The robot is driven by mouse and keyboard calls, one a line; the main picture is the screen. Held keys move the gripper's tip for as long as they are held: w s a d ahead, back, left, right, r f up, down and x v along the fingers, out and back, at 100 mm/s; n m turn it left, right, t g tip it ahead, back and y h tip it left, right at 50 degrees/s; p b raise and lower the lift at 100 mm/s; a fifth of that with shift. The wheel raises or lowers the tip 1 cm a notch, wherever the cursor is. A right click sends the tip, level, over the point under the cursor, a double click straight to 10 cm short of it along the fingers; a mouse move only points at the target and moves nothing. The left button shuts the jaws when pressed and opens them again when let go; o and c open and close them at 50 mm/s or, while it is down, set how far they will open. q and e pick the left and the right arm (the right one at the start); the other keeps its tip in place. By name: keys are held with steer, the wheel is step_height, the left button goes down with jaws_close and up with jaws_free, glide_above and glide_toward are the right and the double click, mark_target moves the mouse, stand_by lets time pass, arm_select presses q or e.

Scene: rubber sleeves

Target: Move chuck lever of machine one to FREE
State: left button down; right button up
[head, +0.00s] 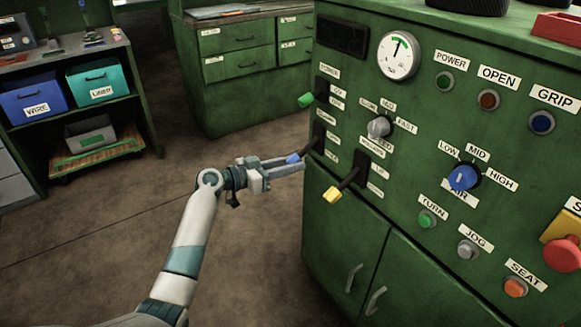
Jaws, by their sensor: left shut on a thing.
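On the left edge of the green machine panel (402,125) are three levers in dark slots. One has a green knob (305,100), one a blue knob (293,158), and one a yellow knob (332,194). The small labels by these levers are too blurred to read surely, so I cannot tell which one is marked as the chuck lever. My left gripper (291,164) reaches in from the left and is shut on the blue-knobbed lever, whose shaft runs down and left from its slot. My right gripper is not in view.
The panel also carries a gauge (398,55), a grey knob (379,127), a blue selector (463,178), several push buttons and a red emergency stop (562,252). Cabinet doors (345,235) are below. A shelf with bins (32,97) stands at left. The floor around my arm is clear.

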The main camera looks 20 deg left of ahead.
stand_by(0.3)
arm_select(q)
steer(key=c, duration=1.4)
jaws_free()
steer(key=shift+c, duration=0.2)
steer(key=v, duration=1.7)
steer(key=shift+s+b, duration=0.2)
steer(key=shift+b, duration=0.2)
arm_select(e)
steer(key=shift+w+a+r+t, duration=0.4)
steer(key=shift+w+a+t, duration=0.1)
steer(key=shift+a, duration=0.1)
arm_select(q)
steer(key=shift+a+f, duration=0.1)
steer(key=shift+f, duration=0.05)
